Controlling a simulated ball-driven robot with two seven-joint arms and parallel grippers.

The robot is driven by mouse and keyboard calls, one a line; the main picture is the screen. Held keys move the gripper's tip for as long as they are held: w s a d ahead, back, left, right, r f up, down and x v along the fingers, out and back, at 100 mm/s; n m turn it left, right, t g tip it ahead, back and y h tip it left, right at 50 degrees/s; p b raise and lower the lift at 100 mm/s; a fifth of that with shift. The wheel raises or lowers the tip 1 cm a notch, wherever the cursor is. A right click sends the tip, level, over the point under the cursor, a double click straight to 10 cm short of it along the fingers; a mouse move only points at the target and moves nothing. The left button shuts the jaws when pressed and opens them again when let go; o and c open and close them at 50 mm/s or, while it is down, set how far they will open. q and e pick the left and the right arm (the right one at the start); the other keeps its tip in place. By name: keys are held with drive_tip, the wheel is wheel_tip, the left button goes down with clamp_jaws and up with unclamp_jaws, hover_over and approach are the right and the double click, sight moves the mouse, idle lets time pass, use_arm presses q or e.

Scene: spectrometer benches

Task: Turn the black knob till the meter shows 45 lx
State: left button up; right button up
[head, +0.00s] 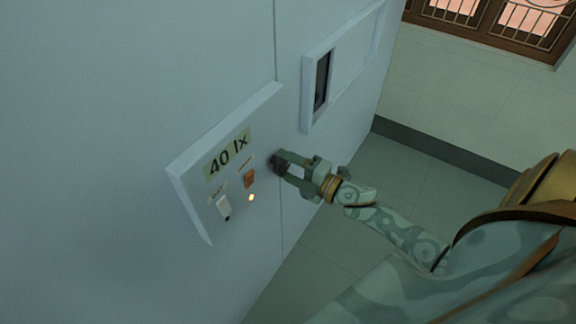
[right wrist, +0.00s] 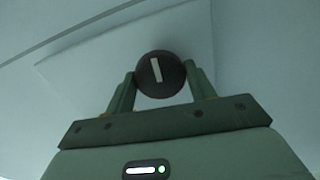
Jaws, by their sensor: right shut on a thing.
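The meter (head: 228,153) on the wall panel reads 40 lx in the head view. The black knob (head: 279,164) sits at the right part of the panel, partly hidden by my gripper. In the right wrist view the knob (right wrist: 160,74) is round and dark, with a white pointer line tilted slightly left of upright. My right gripper (head: 283,165) is shut on the knob; its two fingers (right wrist: 160,88) hold it from both sides in the right wrist view. My left gripper is not in view.
The light panel (head: 185,187) stands out from the pale wall. It carries an orange switch (head: 250,179), a white switch (head: 223,205) and a small glowing lamp (head: 251,197). A framed dark window (head: 321,80) is above right. Open floor (head: 330,247) lies to the right.

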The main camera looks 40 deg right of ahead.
drive_tip(key=shift+f, duration=0.1)
drive_tip(key=o, duration=1)
drive_tip(key=shift+c, duration=0.2)
drive_tip(key=v, duration=1.6)
drive_tip(key=shift+s, duration=0.25)
